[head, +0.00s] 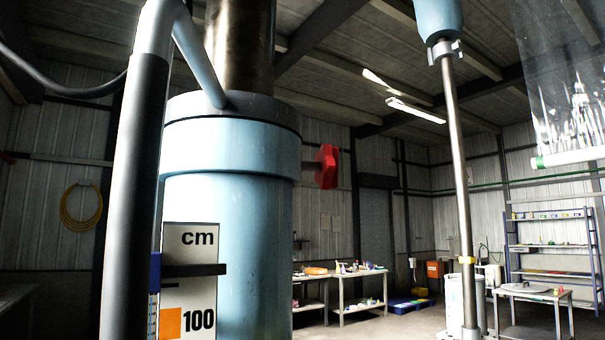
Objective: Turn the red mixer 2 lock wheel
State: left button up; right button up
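The red lock wheel (327,167) sticks out from the right side of a large light-blue column (228,150) on a short dark shaft. It is seen nearly edge-on, with a lobed rim. Nothing touches it in the head view. Neither of my grippers shows in this view.
A dark upright pipe (135,190) and a white cm scale (189,270) stand in front of the column. A thin metal shaft (457,160) hangs at the right. Workbenches (360,278) and a blue shelf rack (549,240) are farther back. Space right of the wheel looks clear.

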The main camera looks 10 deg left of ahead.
aim_at(325, 166)
jog(key=i+l+u, duration=0.1)
jog(key=u, duration=0.25)
jog(key=l+u, duration=0.35)
jog(key=i+l+u, duration=0.1)
jog(key=l+u, duration=0.5)
jog(key=l, duration=1.35)
jog(key=i, duration=0.05)
